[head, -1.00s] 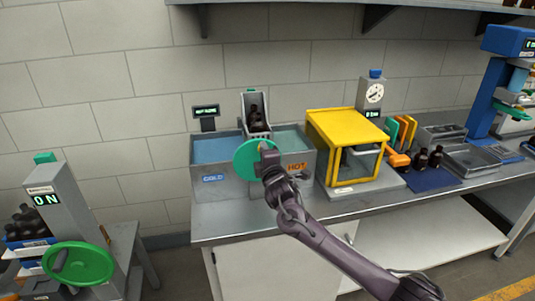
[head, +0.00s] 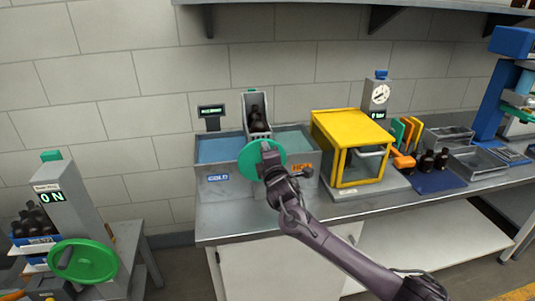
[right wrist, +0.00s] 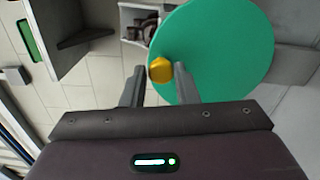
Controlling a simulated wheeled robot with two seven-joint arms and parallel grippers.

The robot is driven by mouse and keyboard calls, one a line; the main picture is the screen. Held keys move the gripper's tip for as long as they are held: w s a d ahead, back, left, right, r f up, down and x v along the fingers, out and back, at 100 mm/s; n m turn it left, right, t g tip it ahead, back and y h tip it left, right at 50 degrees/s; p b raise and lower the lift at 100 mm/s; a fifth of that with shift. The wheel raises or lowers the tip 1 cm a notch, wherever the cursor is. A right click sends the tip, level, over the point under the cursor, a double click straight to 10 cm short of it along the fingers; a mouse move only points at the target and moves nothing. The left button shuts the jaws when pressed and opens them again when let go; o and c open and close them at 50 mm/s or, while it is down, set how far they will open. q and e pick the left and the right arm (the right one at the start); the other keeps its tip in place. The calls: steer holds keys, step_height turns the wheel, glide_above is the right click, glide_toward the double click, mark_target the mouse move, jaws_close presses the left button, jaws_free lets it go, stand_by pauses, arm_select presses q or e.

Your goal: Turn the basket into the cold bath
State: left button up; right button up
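The basket (head: 257,113), a grey upright holder with dark bottles in it, stands at the back between the two baths. The cold bath (head: 218,150), with blue water and a COLD label, is on the left. The hot bath (head: 295,140), labelled HOT, is on the right and partly hidden by the wheel and my arm. The green wheel (head: 247,163) is on the front of the baths. My right gripper (head: 266,148) is at the wheel. My left gripper is out of view.
A small display (head: 211,112) stands behind the cold bath. A yellow-framed box (head: 350,135) stands close to the right of the baths, with loose bottles (head: 428,160) beyond it. Another green wheel (head: 90,262) is on a separate stand at the left.

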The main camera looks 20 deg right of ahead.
steer(key=o, duration=0.4)
steer(key=shift+a, duration=0.15)
steer(key=shift+c, duration=0.2)
steer(key=b+v, duration=0.2)
steer(key=v, duration=0.5)
steer(key=shift+s+b, duration=0.3)
steer(key=shift+s, duration=0.05)
steer(key=shift+a, duration=0.1)
